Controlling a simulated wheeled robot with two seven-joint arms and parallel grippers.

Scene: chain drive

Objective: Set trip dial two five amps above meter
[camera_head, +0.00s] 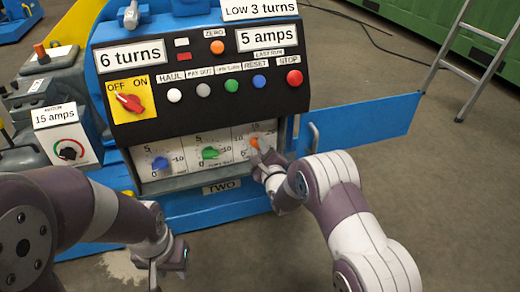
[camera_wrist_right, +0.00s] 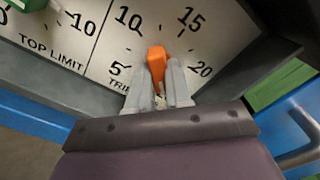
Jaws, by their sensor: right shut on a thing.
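The trip dial is an orange knob (camera_head: 259,143) on the right-hand scale of the lower white panel. In the right wrist view the orange knob (camera_wrist_right: 157,58) points up, between the 10 and 15 marks. My right gripper (camera_wrist_right: 157,88) is shut on the knob's lower part, a finger on each side; it also shows in the head view (camera_head: 262,162). A meter with a red and green arc (camera_head: 68,150) stands at the left, under a sign reading 15 amps (camera_head: 53,115). My left gripper (camera_head: 168,262) hangs clear of the panel; its finger opening is unclear.
A blue knob (camera_head: 160,163) and a green knob (camera_head: 210,153) sit left of the trip dial. Above are several push buttons, a red OFF/ON switch (camera_head: 129,102) and a 5 amps display (camera_head: 267,37). An open blue door (camera_head: 365,130) extends right.

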